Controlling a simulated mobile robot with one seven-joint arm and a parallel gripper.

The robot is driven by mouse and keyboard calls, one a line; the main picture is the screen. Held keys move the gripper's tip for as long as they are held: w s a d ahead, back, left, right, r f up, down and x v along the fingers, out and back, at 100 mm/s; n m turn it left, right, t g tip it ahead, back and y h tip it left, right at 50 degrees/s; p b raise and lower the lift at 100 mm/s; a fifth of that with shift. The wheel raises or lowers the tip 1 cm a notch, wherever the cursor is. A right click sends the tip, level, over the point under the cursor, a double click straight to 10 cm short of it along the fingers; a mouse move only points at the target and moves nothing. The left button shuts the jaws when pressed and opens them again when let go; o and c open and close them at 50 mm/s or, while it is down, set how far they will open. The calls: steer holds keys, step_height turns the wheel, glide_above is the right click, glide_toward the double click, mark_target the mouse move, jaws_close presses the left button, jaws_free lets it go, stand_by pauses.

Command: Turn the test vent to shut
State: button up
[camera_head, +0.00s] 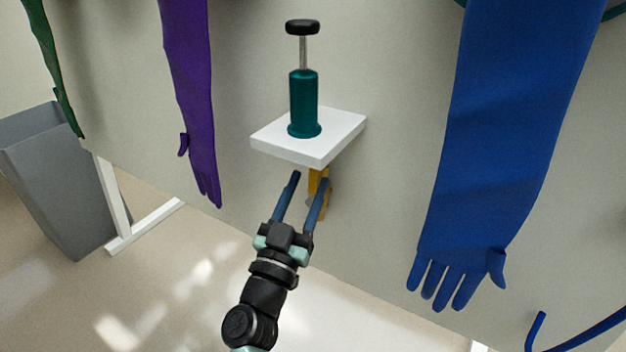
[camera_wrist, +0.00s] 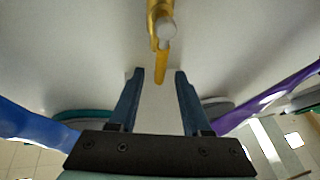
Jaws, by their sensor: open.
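The test vent (camera_head: 315,186) is a small yellow fitting on the pale wall, under a white shelf, partly hidden behind my gripper in the head view. In the wrist view the vent (camera_wrist: 154,20) shows a yellow body, a light grey round end and a narrow yellow lever (camera_wrist: 161,66). My gripper (camera_head: 310,178) has two blue fingers, spread apart with nothing held. In the wrist view the lever's tip lines up with the gap between the fingertips (camera_wrist: 159,73). I cannot tell whether either finger touches it, nor the vent's setting.
The white shelf (camera_head: 340,127) juts out just above my fingers and carries a teal hand pump (camera_head: 304,102) with a black handle. A purple glove (camera_head: 190,80) hangs left and a large blue glove (camera_head: 500,140) right. A grey bin (camera_head: 65,180) stands far left.

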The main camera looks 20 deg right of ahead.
mark_target(312, 175)
steer(key=shift+b+x, duration=0.65)
steer(key=shift+x, duration=1.3)
jaws_close()
steer(key=shift+a, duration=0.1)
